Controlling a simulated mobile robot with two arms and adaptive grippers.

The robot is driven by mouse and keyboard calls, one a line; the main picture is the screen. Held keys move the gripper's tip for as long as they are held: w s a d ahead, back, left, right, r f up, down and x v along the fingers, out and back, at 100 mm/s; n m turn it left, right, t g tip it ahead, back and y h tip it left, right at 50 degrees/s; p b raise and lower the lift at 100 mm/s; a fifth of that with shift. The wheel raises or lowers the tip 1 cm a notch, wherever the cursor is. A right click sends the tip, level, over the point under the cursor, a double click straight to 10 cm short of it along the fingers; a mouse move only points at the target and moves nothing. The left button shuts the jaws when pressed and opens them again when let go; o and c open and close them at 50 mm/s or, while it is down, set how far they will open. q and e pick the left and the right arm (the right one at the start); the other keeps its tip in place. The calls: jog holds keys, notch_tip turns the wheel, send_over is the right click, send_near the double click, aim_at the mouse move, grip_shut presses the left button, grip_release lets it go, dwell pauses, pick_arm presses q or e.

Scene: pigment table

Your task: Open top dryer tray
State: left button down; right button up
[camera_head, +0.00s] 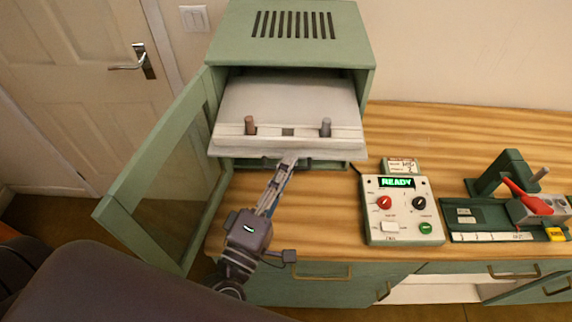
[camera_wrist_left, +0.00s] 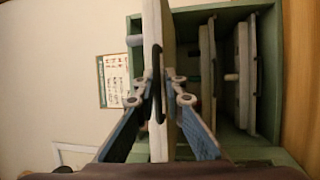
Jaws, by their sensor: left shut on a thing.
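The green dryer (camera_head: 290,42) stands at the back with its glazed door (camera_head: 160,165) swung open to the left. Its white top tray (camera_head: 290,98) sticks out of the front opening, with a brown knob and a grey knob along its front. My left gripper (camera_head: 288,163) is at the middle of the tray's front edge. In the left wrist view the left gripper (camera_wrist_left: 158,92) is shut on the tray's dark handle (camera_wrist_left: 158,60), one finger on each side. Lower trays (camera_wrist_left: 207,75) sit further back inside the dryer. My right gripper is not in view.
A control box (camera_head: 402,228) with a green READY display stands on the wooden counter right of the dryer. A small card stand (camera_head: 402,166) is behind it. A green press with a red lever (camera_head: 525,198) is at far right. The back counter is clear.

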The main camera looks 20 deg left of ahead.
pick_arm(q)
jog(key=c, duration=2.1)
grip_release()
jog(key=shift+r, duration=0.4)
jog(key=shift+s+f, duration=0.1)
jog(key=shift+f, duration=0.05)
jog(key=shift+s+f, duration=0.1)
jog(key=shift+s, duration=0.05)
jog(key=s+a+f, duration=0.1)
jog(key=s, duration=1)
jog(key=shift+s+a+f, duration=0.2)
jog(key=shift+s+f, duration=0.05)
jog(key=shift+f, duration=0.15)
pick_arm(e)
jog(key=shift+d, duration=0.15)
